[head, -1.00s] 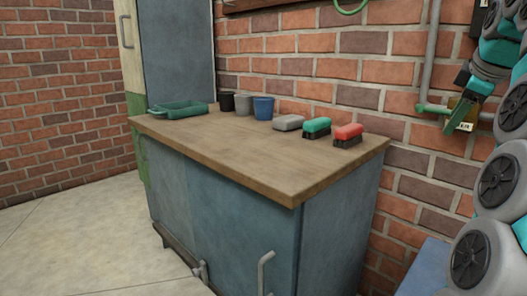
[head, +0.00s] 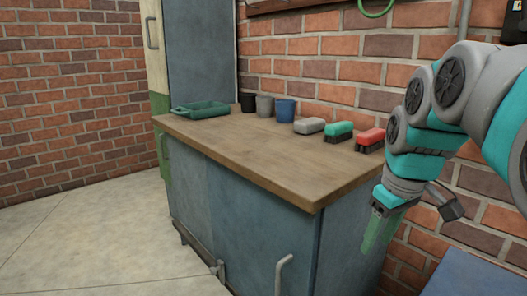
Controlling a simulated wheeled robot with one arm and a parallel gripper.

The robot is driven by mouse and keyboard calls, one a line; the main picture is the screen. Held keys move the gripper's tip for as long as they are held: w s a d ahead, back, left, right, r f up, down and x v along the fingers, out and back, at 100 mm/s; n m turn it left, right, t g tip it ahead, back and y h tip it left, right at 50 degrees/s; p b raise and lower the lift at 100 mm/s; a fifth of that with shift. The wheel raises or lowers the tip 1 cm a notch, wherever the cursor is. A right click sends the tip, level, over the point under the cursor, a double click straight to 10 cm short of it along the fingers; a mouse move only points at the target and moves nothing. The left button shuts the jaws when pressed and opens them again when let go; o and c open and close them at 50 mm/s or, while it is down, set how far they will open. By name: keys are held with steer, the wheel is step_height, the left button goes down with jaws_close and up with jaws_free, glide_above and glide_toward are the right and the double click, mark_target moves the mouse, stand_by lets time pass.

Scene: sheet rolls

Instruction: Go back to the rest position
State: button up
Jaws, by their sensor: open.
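My gripper (head: 384,226) hangs at the right of the head view, below the teal and grey links of my arm. A long green finger points down in front of the right end of the workbench (head: 270,165). The gripper is open and I see nothing held in it. Its other finger is not clearly seen from this angle.
On the workbench are a green tray (head: 201,109), black (head: 248,102), grey (head: 265,106) and blue (head: 285,110) cups, a grey block (head: 309,125), a teal-topped brush (head: 338,131) and a red-topped brush (head: 370,139). A brick wall stands behind. The floor at left is clear.

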steer(key=s+a+f+m+g, duration=0.2)
steer(key=s+a+f, duration=0.1)
steer(key=s+f, duration=0.6)
steer(key=s+a+f+m+g, duration=0.2)
steer(key=s+a+f+m, duration=0.1)
steer(key=s+f, duration=0.6)
steer(key=s, duration=0.4)
steer(key=shift+s+a+h+p, duration=0.2)
steer(key=shift+s+h+p, duration=0.05)
steer(key=shift+h+p, duration=0.05)
